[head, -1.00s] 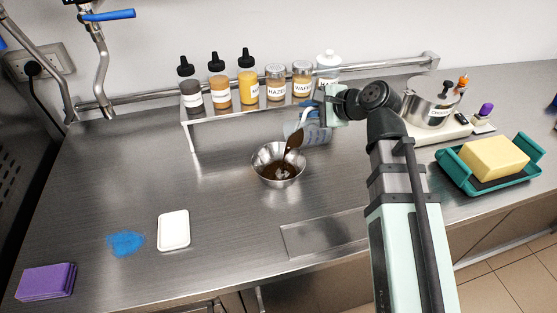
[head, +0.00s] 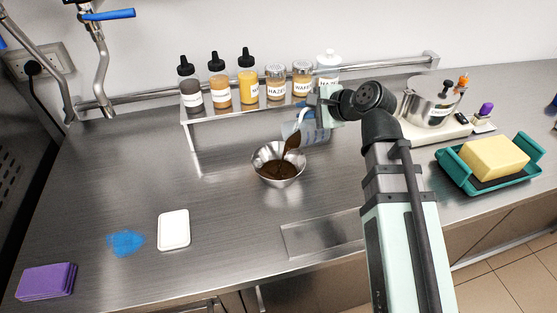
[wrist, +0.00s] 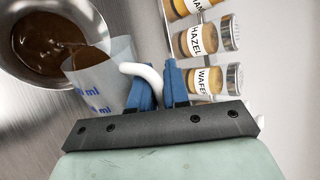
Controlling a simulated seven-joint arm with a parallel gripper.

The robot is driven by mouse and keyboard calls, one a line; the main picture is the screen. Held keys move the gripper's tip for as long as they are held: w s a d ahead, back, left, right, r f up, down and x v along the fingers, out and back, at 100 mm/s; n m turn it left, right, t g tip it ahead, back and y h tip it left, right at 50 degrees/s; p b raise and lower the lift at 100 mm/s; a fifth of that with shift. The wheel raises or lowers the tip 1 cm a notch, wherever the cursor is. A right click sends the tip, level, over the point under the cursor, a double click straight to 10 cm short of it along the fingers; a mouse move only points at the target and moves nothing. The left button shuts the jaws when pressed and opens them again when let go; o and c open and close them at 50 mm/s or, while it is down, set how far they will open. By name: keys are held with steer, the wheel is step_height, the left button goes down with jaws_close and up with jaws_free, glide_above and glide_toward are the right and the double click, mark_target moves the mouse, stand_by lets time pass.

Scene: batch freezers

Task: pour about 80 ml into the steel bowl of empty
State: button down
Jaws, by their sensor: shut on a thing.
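The steel bowl (head: 262,172) stands on the counter in the middle and holds dark brown liquid; it also shows at the upper left of the wrist view (wrist: 97,22). A clear measuring jug (head: 314,130) with blue markings is tilted to the left above the bowl's right side. Brown liquid runs from its lip into the bowl. My gripper (wrist: 160,84) is shut on the jug's white handle (wrist: 143,72), with its blue fingers on either side. The jug (wrist: 112,82) partly covers the bowl in the wrist view. The exact liquid level cannot be read.
A shelf (head: 205,115) behind the bowl holds several labelled bottles and jars. At the right stand a steel pot (head: 425,108) and a teal tray (head: 458,181) with a yellow block. A white tile (head: 174,230), blue patch (head: 126,243) and purple pads (head: 46,281) lie left. The front middle is clear.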

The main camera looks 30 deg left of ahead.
steer(key=shift+s+a+r+n+t, duration=0.2)
steer(key=shift+s+a+n+t, duration=0.1)
steer(key=shift+s, duration=0.3)
stand_by(0.3)
steer(key=w, duration=0.1)
steer(key=w+d+m+g, duration=0.1)
steer(key=w, duration=0.1)
steer(key=shift+d+f, duration=0.15)
steer(key=shift+f, duration=0.05)
steer(key=shift+d+m+g+y, duration=0.1)
steer(key=shift+m+g+y, duration=0.2)
steer(key=shift+m+y, duration=0.1)
steer(key=shift+w+d+f+m+g+y, duration=0.3)
steer(key=shift+w+f+m+g, duration=0.1)
steer(key=shift+w+f+g, duration=0.2)
steer(key=shift+w+d+m+g+y, duration=0.15)
steer(key=shift+w+m+g+y, duration=0.15)
steer(key=shift+m+y, duration=0.15)
stand_by(0.8)
